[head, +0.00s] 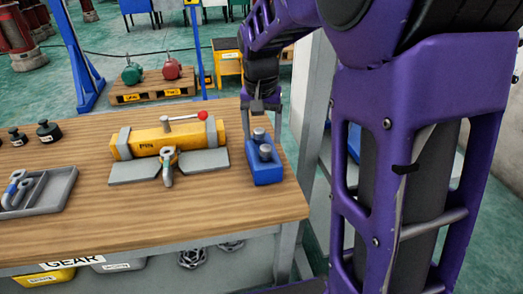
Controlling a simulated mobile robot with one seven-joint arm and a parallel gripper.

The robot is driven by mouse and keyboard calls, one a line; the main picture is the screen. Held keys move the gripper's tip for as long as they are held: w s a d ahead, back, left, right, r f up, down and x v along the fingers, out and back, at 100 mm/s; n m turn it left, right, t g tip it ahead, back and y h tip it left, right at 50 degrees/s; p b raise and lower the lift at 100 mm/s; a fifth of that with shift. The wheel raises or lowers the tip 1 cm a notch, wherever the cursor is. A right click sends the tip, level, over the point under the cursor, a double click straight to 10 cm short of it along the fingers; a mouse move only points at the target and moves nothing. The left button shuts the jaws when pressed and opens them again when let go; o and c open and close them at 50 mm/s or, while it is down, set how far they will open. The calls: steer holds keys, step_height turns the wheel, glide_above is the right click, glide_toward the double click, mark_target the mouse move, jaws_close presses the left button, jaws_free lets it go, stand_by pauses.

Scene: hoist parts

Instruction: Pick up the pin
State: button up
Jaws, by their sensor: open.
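A blue block (264,173) stands near the right end of the wooden table. Two grey cylindrical pins stand upright in it, a front pin (265,151) and a back pin (259,135). My gripper (262,118) points down just above and behind the block, its jaws open with one finger to each side. The back pin's top is close below or between the fingers; I cannot tell the exact depth. Both pins still sit in the block.
A yellow lifting device (142,143) with a red-knobbed lever and a shackle lies left of the block on the table (150,215). A grey tray (62,192) with shackles and several black weights (48,131) are further left. The table's right edge is near the block.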

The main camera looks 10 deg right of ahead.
mark_target(266, 147)
steer(key=f, duration=0.2)
steer(key=d+f+b, duration=0.1)
steer(key=f, duration=0.1)
steer(key=shift+w+f, duration=0.2)
steer(key=shift+f, duration=0.2)
steer(key=shift+w+f, duration=0.1)
steer(key=shift+f, duration=0.35)
jaws_close()
